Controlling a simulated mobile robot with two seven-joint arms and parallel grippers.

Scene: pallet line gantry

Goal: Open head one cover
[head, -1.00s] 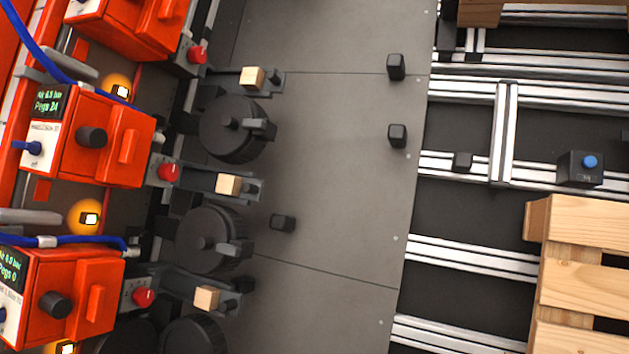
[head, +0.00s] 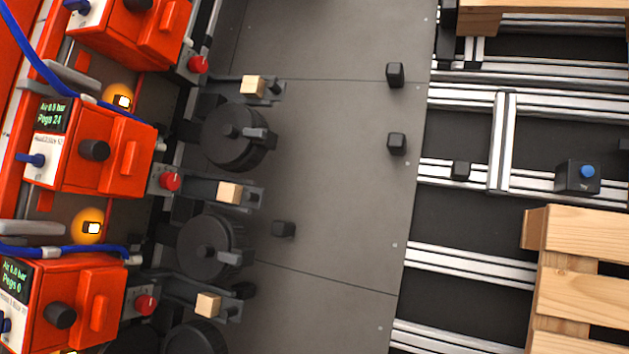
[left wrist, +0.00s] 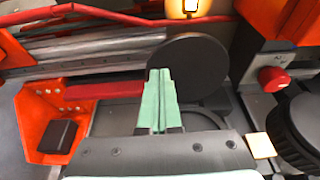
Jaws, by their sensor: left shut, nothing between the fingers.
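Several orange head units line the left of the head view. One unit (head: 82,150) shows "Pegs 24" and another (head: 70,300) shows "Pegs 0"; each has a black knob and a raised orange handle on its front. I cannot read which is head one. In the left wrist view my left gripper (left wrist: 160,88) has its green fingers together, with nothing between them. Beyond the fingertips is a dark round disc (left wrist: 192,66). An orange part with a black block (left wrist: 56,136) stands to the left. My right gripper is in neither view.
Black round drums (head: 233,135) and arms with wooden blocks (head: 229,193) stick out beside the units. Red knobs (head: 169,182) sit beside them. The grey floor plate (head: 335,170) is mostly clear, apart from a few black posts. A wooden pallet (head: 585,240) lies at right.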

